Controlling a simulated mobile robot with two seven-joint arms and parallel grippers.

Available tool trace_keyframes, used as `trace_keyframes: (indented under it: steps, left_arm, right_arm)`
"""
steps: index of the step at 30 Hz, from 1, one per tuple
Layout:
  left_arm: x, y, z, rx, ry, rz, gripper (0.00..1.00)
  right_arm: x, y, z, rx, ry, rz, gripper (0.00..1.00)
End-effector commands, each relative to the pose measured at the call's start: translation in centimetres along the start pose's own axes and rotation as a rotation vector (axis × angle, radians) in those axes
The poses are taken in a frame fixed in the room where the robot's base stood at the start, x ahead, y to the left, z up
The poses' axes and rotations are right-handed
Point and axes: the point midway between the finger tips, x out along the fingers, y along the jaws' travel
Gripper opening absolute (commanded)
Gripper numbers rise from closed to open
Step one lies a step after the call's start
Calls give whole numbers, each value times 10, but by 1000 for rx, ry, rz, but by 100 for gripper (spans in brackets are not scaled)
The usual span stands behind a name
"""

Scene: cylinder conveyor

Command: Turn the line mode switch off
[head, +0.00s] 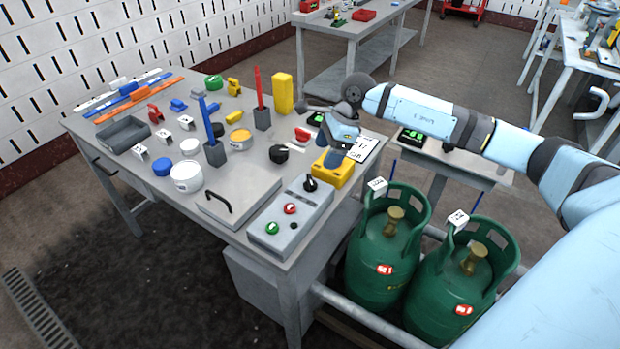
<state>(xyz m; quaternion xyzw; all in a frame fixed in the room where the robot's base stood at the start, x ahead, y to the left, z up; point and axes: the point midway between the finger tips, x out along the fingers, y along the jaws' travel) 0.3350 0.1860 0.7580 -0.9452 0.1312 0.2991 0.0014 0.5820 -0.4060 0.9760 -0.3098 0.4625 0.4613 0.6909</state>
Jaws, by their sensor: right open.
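A grey control box (289,222) lies at the front right of the table. On it are a black rotary knob (310,184) at the far end, a red button (290,208) in the middle and a green button (272,228) at the near end. The knob looks like the mode switch; its label is not readable. My right gripper (334,158) points down over a yellow block (331,172), just beyond the knob and apart from it. It is open; its fingers are small and partly hard to make out. My left gripper is not in view.
The grey table (235,178) holds a flat lid with a handle (238,196), a white tub (187,176), a black round knob (279,154) and upright blue and red sticks. Two green gas cylinders (387,250) stand below the table's right edge.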

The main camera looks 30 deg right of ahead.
Motion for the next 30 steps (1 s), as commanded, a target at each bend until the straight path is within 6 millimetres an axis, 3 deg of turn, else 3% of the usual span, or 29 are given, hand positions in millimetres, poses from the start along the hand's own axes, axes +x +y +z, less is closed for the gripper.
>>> trace_keyframes:
  steps: [6,12,18,26,30]
  left_arm:
    - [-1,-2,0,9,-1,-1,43]
    - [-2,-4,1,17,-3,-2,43]
    - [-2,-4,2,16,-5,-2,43]
    - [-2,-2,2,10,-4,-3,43]
    - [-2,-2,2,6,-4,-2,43]
  right_arm:
    - [48,1,1,2,-3,3,77]
    - [80,1,1,2,-4,3,77]
    - [93,1,1,1,-3,1,77]
    - [95,1,1,1,-3,1,77]
    - [94,1,1,1,-3,1,49]
